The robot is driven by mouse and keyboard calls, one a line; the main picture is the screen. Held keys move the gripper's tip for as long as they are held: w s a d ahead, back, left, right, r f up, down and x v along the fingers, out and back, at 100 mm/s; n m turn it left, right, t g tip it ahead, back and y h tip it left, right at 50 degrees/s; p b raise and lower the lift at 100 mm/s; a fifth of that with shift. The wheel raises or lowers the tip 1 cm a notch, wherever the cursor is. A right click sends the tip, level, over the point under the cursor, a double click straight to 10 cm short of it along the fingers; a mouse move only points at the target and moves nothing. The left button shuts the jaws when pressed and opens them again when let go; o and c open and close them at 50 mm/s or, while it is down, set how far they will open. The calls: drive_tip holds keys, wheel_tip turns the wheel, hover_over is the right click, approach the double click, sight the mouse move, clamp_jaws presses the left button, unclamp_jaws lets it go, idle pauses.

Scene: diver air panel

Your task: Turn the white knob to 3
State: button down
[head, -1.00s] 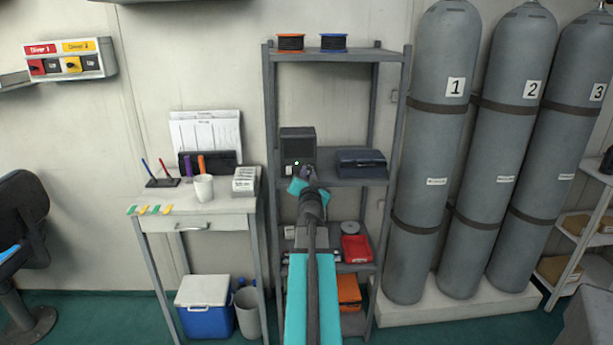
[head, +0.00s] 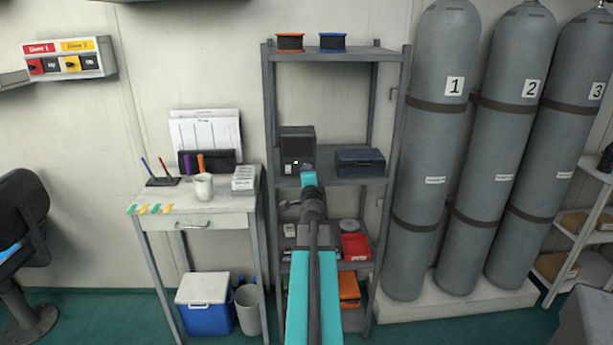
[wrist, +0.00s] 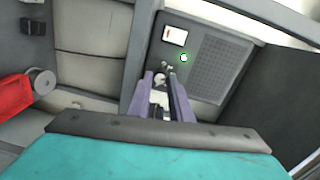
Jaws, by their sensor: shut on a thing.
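A dark grey box (head: 298,143) with a speaker grille stands on the middle shelf of the rack; its front shows tilted in the wrist view (wrist: 207,62). The white knob (wrist: 161,82) is low on that front, between my fingertips. My gripper (wrist: 161,88) is shut on it, one purple finger on each side. Fingers and dark knuckles hide part of the knob; its pointer and numbers cannot be read. A green light (wrist: 183,57) and a small white meter (wrist: 175,36) sit above the knob.
A dark blue case (head: 360,162) sits right of the box on the same shelf. A red bin (head: 355,247) is on the shelf below. The rack's posts stand on both sides of my arm. Tall grey cylinders (head: 430,150) stand at right.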

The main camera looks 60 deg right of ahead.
drive_tip(key=m, duration=0.7)
drive_tip(key=shift+d+r, duration=0.15)
drive_tip(key=shift+d, duration=0.05)
idle(0.4)
drive_tip(key=c, duration=1.6)
unclamp_jaws()
drive_tip(key=shift+a+f, duration=0.1)
drive_tip(key=shift+f, duration=0.1)
drive_tip(key=shift+f, duration=0.1)
drive_tip(key=shift+a, duration=0.15)
